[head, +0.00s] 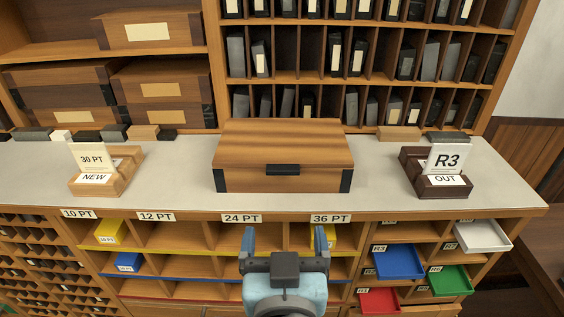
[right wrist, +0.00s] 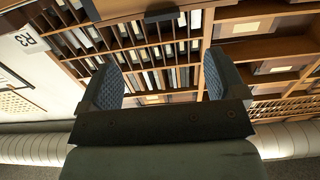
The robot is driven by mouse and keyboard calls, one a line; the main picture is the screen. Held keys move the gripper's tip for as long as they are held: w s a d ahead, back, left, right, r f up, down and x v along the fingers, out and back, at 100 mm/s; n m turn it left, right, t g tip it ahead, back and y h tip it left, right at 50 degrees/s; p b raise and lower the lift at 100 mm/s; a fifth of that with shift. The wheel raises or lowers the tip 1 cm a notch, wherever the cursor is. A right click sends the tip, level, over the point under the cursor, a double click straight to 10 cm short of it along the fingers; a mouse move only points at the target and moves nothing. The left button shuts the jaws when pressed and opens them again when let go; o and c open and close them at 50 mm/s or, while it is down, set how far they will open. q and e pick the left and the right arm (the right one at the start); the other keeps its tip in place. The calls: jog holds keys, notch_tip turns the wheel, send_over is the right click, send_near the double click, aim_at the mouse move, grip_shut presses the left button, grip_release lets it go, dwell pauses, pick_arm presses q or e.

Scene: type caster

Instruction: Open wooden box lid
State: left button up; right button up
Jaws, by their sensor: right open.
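The wooden box (head: 282,155) sits on the pale counter, with its lid (head: 280,135) down. It has a black latch tab (head: 283,169) at the middle of its front edge and black corner pieces. My right gripper (head: 285,240) is open and empty, in front of the counter and nearer to me than the box, roughly in line with the tab. In the right wrist view the open fingers (right wrist: 163,82) have nothing between them, and part of the box (right wrist: 125,8) shows at the top edge. My left gripper is not in view.
On the counter (head: 375,165), a 30 PT card holder (head: 105,172) stands left of the box and an R3 card holder (head: 437,172) stands right. Shelves of boxes and dark blocks rise behind. Below, coloured trays stick out at the right, including a blue one (head: 398,263).

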aim_at(283, 173)
jog(key=w+p, duration=0.1)
jog(key=w, duration=0.3)
jog(key=w+p, duration=0.1)
jog(key=w, duration=0.2)
jog(key=w+r+p, duration=0.1)
jog(key=w, duration=0.3)
jog(key=shift+w+a+p, duration=0.15)
jog(key=shift+w+p, duration=0.15)
jog(key=shift+p, duration=0.05)
jog(key=shift+w+f, duration=0.15)
jog(key=shift+w, duration=0.7)
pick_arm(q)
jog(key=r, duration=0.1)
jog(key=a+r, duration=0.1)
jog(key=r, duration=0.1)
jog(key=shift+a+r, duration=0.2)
